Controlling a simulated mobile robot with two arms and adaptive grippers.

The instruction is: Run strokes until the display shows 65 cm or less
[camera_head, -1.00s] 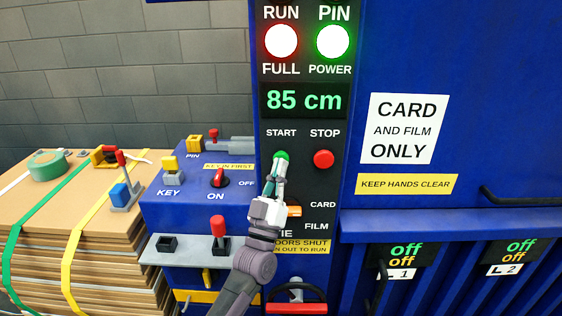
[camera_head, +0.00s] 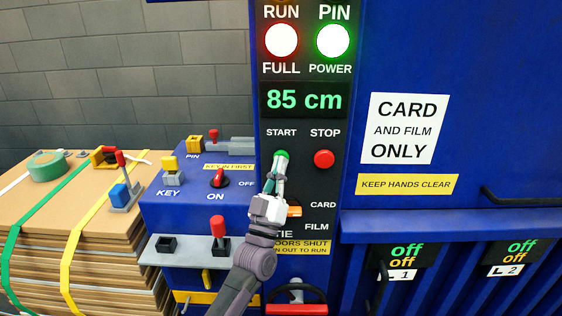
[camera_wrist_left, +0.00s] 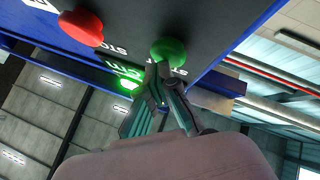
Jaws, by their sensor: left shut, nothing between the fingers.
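The display (camera_head: 304,100) on the blue machine reads 85 cm in green. Below it, the green START button (camera_head: 281,155) sits left of the red STOP button (camera_head: 323,159). My left gripper (camera_head: 279,172) is shut and empty, its fingertips at the lower edge of the START button. In the left wrist view the fingertips (camera_wrist_left: 158,70) reach up to the green button (camera_wrist_left: 168,50); I cannot tell if they touch it. The red button (camera_wrist_left: 81,26) is at the upper left there. The RUN/FULL lamp (camera_head: 281,41) is white with a red rim, and the PIN/POWER lamp (camera_head: 333,41) has a green glow. My right gripper is not in view.
A red switch (camera_head: 219,178) points at ON on the blue side box. An orange selector (camera_head: 294,211) by CARD and FILM is partly behind my gripper. Strapped cardboard (camera_head: 60,215) stands at the left, with a green tape roll (camera_head: 48,166) on top. A dark handle (camera_head: 515,198) sticks out at right.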

